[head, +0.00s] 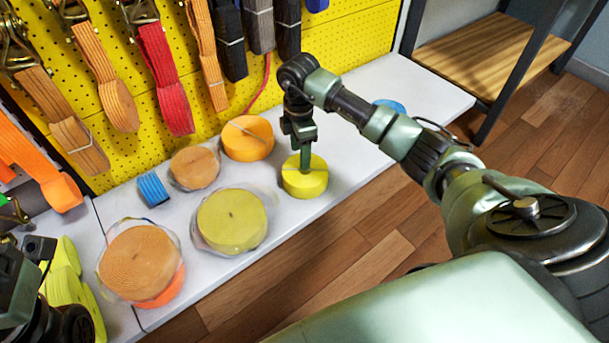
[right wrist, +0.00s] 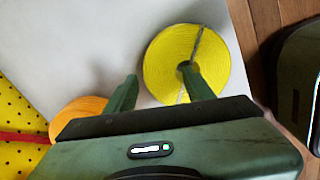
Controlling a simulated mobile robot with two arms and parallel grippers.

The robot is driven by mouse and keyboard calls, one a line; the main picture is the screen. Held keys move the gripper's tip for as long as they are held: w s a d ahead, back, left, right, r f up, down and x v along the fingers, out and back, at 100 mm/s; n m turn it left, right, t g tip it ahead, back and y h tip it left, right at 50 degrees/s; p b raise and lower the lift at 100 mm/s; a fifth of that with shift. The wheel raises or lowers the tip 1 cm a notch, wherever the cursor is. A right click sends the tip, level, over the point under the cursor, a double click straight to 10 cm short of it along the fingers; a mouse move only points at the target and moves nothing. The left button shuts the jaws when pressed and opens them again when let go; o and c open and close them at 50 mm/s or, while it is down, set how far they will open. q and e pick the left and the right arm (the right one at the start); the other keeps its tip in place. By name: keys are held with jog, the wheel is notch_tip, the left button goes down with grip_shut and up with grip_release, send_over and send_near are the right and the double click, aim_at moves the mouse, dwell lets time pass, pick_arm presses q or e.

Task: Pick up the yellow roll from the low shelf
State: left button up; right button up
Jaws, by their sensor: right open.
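The yellow roll (head: 305,184) lies flat on the white low shelf (head: 372,135), near its front edge. My right gripper (head: 304,163) points down over the roll, open. In the right wrist view, the gripper (right wrist: 158,84) has one finger at the centre hole of the yellow roll (right wrist: 213,50) and the other outside its rim, with one side of the roll between them. I cannot tell how deep the fingers reach. A paler yellow roll (head: 232,220) in clear wrap lies to the left. Part of my left arm shows at the lower left; its fingers are not seen.
An orange roll (head: 247,138) lies just behind-left, with a tan roll (head: 195,167) beside it. A large tan roll (head: 140,262), a blue bundle (head: 153,189) and a blue item (head: 390,106) also lie on the shelf. Straps hang from the yellow pegboard (head: 345,45) behind.

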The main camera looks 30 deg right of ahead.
notch_tip(320, 180, down, 4)
jog(key=shift+r+b, duration=0.25)
jog(key=shift+b, duration=0.5)
jog(key=shift+r, duration=0.1)
grip_shut()
